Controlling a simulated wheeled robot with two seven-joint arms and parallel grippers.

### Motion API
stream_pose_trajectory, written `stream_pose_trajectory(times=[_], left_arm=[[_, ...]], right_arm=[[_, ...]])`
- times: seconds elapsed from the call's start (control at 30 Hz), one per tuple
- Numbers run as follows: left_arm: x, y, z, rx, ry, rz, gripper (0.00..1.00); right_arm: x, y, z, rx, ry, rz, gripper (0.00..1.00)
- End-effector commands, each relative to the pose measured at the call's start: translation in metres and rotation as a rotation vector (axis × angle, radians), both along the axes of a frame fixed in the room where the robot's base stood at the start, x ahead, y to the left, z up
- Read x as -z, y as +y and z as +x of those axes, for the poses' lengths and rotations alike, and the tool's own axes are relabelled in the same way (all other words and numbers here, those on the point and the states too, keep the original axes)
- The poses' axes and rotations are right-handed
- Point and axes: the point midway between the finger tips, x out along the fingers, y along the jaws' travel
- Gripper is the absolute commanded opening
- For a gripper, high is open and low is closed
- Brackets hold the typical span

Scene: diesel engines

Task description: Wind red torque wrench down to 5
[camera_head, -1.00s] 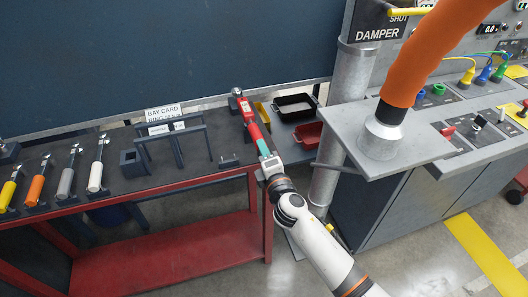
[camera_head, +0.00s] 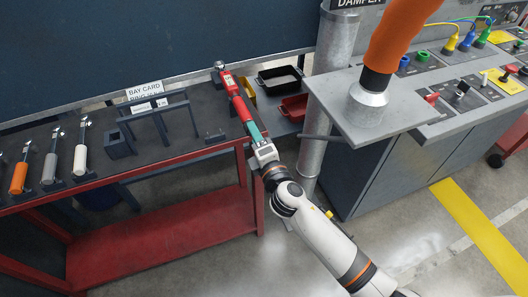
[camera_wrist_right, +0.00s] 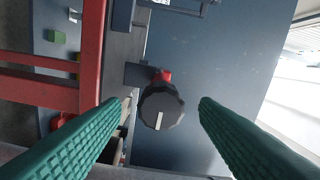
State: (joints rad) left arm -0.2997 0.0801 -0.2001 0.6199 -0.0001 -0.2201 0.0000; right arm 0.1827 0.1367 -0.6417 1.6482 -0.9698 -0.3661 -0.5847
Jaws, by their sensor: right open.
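The red torque wrench (camera_head: 237,98) lies at the right end of the dark bench top, its metal head (camera_head: 219,65) toward the back wall and its other end toward me. My right gripper (camera_head: 253,130) reaches it from the front, teal fingers in line with the wrench. In the right wrist view, the wrench's dark end knob (camera_wrist_right: 161,107) with a white mark faces me, with a bit of red behind it. The open teal fingers (camera_wrist_right: 160,120) stand on both sides with gaps, apart from the knob. The scale reading cannot be seen. My left gripper is out of view.
Orange, grey and white-handled wrenches (camera_head: 49,166) stand along the bench's left. A bay card sign (camera_head: 145,90) and dark frame (camera_head: 160,120) stand mid-bench. Black (camera_head: 280,78) and red (camera_head: 294,106) bins lie right of the wrench. A metal post (camera_head: 322,100) and control console (camera_head: 430,130) stand further right.

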Motion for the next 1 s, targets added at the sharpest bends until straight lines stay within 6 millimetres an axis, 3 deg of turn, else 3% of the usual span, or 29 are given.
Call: stream_pose_trajectory(times=[0.2,0.4,1.0], left_arm=[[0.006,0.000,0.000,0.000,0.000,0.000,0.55],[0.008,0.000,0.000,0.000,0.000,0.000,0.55],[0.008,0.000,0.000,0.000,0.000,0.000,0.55]], right_arm=[[0.003,-0.014,-0.044,-0.002,0.003,0.001,0.55],[0.001,-0.021,-0.064,0.000,0.002,-0.001,0.55],[0.002,-0.022,-0.067,0.001,0.003,0.001,0.55]])
